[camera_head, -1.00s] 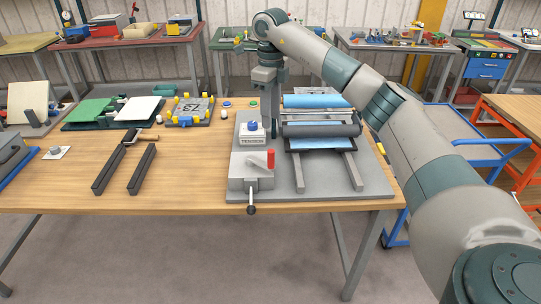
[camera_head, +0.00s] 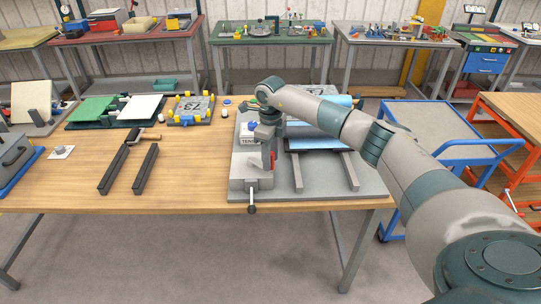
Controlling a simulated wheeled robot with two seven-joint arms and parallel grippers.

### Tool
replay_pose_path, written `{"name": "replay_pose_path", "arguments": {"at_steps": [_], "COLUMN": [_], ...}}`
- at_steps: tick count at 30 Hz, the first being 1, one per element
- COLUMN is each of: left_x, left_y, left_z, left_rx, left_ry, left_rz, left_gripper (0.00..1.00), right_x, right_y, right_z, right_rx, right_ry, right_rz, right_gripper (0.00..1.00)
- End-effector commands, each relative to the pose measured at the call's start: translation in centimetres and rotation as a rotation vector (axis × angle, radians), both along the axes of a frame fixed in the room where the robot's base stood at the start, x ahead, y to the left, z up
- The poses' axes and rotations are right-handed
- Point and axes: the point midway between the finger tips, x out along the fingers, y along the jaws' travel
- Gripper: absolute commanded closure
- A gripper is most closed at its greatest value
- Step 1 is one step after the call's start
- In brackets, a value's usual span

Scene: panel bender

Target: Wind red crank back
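The bender's grey base plate (camera_head: 325,190) lies on the wooden table. A grey block (camera_head: 246,180) stands at its front left, with the upright red crank handle (camera_head: 274,160) above it. My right gripper (camera_head: 268,157) points down at the handle, and a dark finger stands in front of or beside the red part. The handle is partly hidden, and I cannot tell whether the fingers are closed on it. A black-knobbed lever (camera_head: 252,204) hangs from the block's front. My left gripper is out of view.
My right forearm crosses over the bender and hides part of its rollers and the blue sheet (camera_head: 315,142). A box with a blue knob (camera_head: 252,127) stands just behind the crank. Two dark bars (camera_head: 145,168) lie to the left. The table's front left is clear.

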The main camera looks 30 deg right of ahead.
Motion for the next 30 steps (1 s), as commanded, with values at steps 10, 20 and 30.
{"name": "replay_pose_path", "arguments": {"at_steps": [10,20,30], "left_x": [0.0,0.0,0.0], "left_y": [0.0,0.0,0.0], "left_z": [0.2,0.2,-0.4], "left_rx": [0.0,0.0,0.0], "left_ry": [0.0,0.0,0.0], "left_rz": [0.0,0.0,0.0], "left_gripper": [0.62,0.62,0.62], "right_x": [0.0,0.0,-0.8], "right_y": [0.0,0.0,-1.7], "right_z": [-0.5,-0.4,-0.6], "right_rx": [0.0,0.0,-0.002], "right_ry": [0.0,0.0,0.0], "right_rz": [0.0,0.0,0.017], "right_gripper": [0.63,1.0,1.0]}}
